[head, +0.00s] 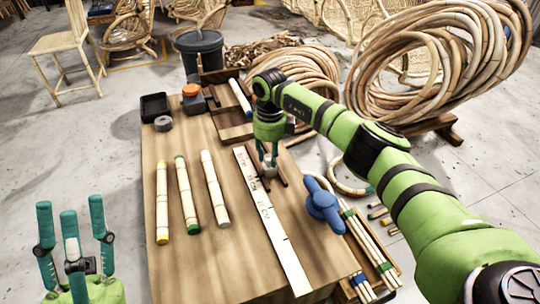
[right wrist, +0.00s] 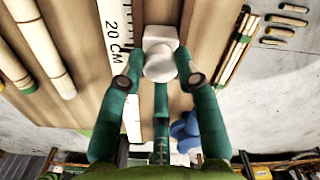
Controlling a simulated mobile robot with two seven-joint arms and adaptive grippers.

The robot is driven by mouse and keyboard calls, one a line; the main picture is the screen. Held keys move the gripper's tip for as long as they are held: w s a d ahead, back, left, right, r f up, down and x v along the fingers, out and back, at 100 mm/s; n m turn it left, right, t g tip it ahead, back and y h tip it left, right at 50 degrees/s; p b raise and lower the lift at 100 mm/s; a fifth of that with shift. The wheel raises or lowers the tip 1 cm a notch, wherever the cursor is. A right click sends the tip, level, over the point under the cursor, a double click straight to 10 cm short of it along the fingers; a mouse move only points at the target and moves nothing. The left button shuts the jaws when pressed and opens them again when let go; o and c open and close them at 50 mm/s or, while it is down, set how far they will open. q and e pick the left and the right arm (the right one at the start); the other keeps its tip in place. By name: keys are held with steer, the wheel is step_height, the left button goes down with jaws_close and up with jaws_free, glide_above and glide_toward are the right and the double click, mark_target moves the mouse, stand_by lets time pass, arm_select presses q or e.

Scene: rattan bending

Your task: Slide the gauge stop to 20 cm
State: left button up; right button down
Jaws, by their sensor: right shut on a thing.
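The gauge is a long white ruler (head: 281,245) lying on the wooden bench, with black marks and lettering. The "20 CM" label on the ruler (right wrist: 112,40) is readable in the right wrist view. The gauge stop (right wrist: 160,62), a white block with a rounded knob, stands at the ruler's right side, near that label; its exact mark is hard to read. My right gripper (right wrist: 162,85) has its fingers around the knob; in the head view the right gripper (head: 268,158) partly hides the stop. My left gripper (head: 75,235) is at lower left, fingers apart, empty, off the bench.
Several rattan poles (head: 187,195) lie left of the ruler. A blue clamp-like object (head: 322,204) sits at the bench's right edge, by a crate of poles (head: 370,250). A black tray (head: 154,106) and grey ring (head: 163,123) lie at the far left. The bench front (head: 210,265) is clear.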

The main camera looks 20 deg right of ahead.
steer(key=shift+s+d+f, duration=0.1)
steer(key=shift+d, duration=0.25)
steer(key=c, duration=0.9)
jaws_free()
steer(key=shift+a, duration=0.1)
steer(key=shift+r, duration=0.5)
step_height(320, 180, up, 11)
steer(key=shift+r, duration=0.1)
